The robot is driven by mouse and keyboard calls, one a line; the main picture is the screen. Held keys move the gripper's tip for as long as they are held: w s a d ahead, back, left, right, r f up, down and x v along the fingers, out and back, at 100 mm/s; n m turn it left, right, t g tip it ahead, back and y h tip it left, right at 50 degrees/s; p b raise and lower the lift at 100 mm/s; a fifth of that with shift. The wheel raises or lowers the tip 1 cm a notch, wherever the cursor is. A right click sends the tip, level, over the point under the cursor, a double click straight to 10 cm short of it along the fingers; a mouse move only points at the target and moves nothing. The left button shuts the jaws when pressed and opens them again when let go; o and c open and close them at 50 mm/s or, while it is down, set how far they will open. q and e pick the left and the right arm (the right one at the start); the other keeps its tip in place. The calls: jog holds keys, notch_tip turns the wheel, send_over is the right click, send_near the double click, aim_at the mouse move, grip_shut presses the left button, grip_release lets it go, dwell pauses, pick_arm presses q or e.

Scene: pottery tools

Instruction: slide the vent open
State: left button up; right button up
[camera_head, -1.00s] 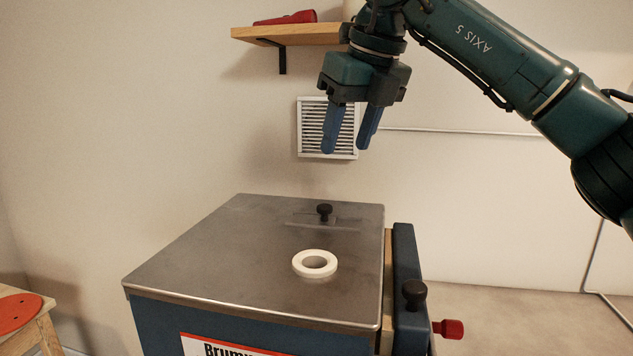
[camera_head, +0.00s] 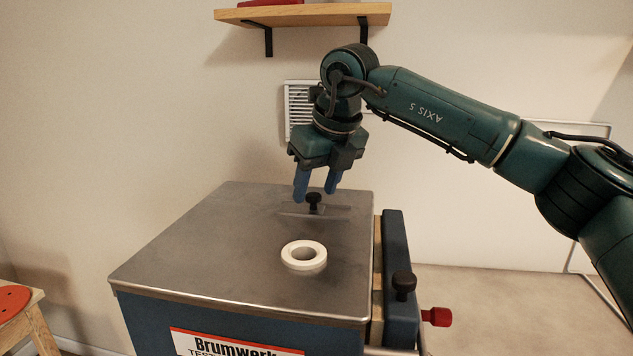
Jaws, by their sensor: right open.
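A small black knob (camera_head: 315,203) stands on a flat slide plate (camera_head: 292,209) set in the steel top of the kiln-like box (camera_head: 215,245). I take this plate to be the vent; how far its opening is covered cannot be made out. My right gripper (camera_head: 316,193) points down with its blue fingers apart and empty. In the picture its fingertips sit on either side of the knob, at about its height; I cannot tell whether they touch it. My left gripper is not in view.
A white ring (camera_head: 303,250) stands on the steel top, nearer than the knob. A slatted wall grille (camera_head: 298,110) and wooden shelf (camera_head: 340,14) are behind.

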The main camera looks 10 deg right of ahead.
jog(key=shift+w+f, duration=0.1)
jog(key=shift+f, duration=0.15)
jog(key=shift+c, duration=0.6)
grip_shut()
